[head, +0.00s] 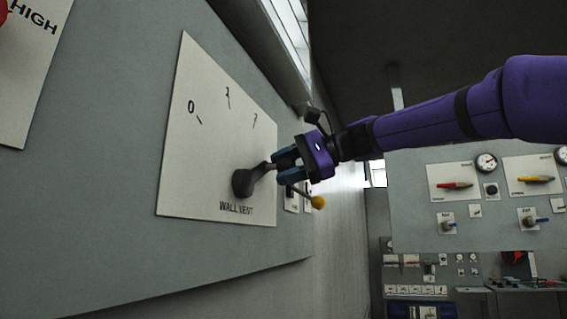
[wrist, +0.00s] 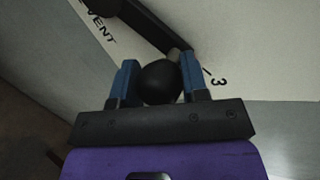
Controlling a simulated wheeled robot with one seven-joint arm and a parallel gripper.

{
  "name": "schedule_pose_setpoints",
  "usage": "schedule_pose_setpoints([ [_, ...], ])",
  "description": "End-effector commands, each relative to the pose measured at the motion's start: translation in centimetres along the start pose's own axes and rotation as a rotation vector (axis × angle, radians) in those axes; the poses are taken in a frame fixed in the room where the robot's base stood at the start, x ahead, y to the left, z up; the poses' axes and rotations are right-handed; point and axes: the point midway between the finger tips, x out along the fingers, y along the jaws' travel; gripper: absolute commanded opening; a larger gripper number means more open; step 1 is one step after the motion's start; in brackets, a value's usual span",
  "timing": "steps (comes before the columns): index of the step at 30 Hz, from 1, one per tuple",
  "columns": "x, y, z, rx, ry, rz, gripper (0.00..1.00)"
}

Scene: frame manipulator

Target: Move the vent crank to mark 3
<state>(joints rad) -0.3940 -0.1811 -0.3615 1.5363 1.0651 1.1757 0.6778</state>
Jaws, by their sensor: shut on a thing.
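The wall vent plate (head: 205,170) is a pale panel on the grey wall at left, with a 0 mark and further marks along an arc. Its dark vent crank (head: 243,182) has its hub low on the plate and its arm pointing right. My gripper (head: 281,168) is shut on the crank's knob. In the wrist view the round black knob (wrist: 160,82) sits between the blue fingers of my gripper (wrist: 160,78). The crank arm (wrist: 155,25) runs up-left from there. Mark 3 (wrist: 218,82) and its tick show just right of the crank's outer end.
A yellow-tipped lever (head: 318,202) sticks out just beyond my gripper. A HIGH label plate (head: 28,70) is at the upper left. A far panel (head: 410,185) carries red and yellow handles and gauges. The space right of the vent plate, below my arm, looks open.

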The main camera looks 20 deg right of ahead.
Motion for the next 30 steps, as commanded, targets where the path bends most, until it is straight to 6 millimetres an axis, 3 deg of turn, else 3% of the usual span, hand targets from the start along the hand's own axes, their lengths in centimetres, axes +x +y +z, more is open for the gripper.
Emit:
schedule_pose_setpoints([
  [15,0.1,0.25,-0.23,0.021,-0.006,0.001,0.0],
  [16,0.11,0.25,-0.23,0.021,-0.006,0.002,0.46],
  [19,0.1,0.23,-0.22,0.02,-0.006,0.001,0.67],
  [30,-0.53,0.15,-0.19,0.018,-0.005,-0.001,0.67],
])
